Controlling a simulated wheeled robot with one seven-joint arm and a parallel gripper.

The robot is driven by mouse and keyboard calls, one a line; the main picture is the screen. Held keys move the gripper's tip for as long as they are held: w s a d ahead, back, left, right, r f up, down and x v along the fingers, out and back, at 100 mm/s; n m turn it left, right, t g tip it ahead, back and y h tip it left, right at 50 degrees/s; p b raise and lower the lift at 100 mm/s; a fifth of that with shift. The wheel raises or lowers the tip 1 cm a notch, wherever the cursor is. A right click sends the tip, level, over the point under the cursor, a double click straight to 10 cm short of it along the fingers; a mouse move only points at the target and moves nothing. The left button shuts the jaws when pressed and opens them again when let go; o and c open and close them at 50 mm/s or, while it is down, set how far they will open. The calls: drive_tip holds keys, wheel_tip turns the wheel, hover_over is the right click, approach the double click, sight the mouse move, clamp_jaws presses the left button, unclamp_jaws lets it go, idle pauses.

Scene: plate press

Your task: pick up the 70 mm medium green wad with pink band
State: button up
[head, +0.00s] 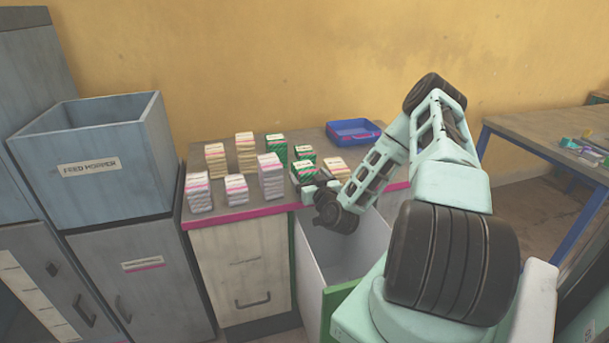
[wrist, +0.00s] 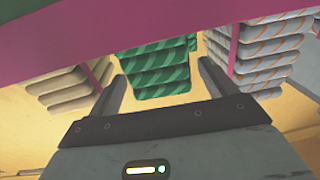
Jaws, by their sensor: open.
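Several green wads with pink bands stand on the counter in the head view: one at the back left (head: 276,150), one at the back right (head: 305,153) and one in front (head: 303,170). I cannot measure which is the 70 mm one. My gripper (head: 318,182) is at the counter's front edge, beside the front green wad and partly covering it. In the wrist view my gripper (wrist: 163,70) is open. A dark green striped wad (wrist: 158,72) shows between its fingers, with a gap on each side. No band is clear on that wad there.
White-grey wads (head: 271,175) stand left of the green ones, and a cream wad (head: 337,165) right. These neighbours flank the fingers in the wrist view. A blue tray (head: 353,130) lies at the back right. An open drawer (head: 340,250) is below my gripper.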

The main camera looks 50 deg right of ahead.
drive_tip(key=x, duration=0.4)
drive_tip(key=shift+w+f+p, duration=0.1)
drive_tip(key=shift+f+p, duration=0.05)
drive_tip(key=shift+p, duration=0.25)
drive_tip(key=c, duration=1.1)
